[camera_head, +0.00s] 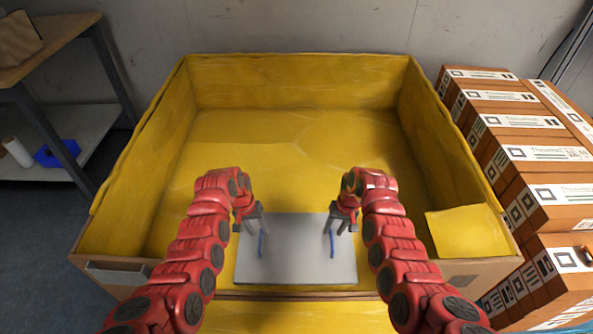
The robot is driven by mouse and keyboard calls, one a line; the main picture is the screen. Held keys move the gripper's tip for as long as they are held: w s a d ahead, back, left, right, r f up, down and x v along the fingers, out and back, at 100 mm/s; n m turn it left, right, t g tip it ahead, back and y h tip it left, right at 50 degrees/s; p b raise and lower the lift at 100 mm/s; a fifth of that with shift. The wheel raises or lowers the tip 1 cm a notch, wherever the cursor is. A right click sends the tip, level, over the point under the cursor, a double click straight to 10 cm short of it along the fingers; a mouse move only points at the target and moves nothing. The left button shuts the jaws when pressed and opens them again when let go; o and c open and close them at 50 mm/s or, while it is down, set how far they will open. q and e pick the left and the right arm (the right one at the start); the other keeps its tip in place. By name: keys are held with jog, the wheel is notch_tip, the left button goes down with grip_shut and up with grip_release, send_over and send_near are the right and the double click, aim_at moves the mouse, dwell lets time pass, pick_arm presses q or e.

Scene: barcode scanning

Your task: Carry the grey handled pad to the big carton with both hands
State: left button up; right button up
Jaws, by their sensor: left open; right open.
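The grey pad (297,250) lies flat within the outline of the big carton, close to its front wall. It has a blue handle on its left (261,245) and another on its right (332,244). The big carton (250,78) is open at the top and yellow inside. My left gripper (252,221) is open just above the left handle. My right gripper (341,222) is open just above the right handle. Both grippers look empty. I cannot tell whether the fingertips touch the handles.
Stacked brown labelled boxes (535,153) stand right of the carton. A yellow flap (467,232) shows at the carton's right front. A wooden-topped table (50,42) with a lower shelf stands at the left. A grey wall (290,25) is behind. The carton's back floor is clear.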

notch_tip(320, 180, up, 33)
jog(key=d+p, duration=0.2)
jog(key=p, duration=1.9)
jog(key=shift+d+r, duration=0.2)
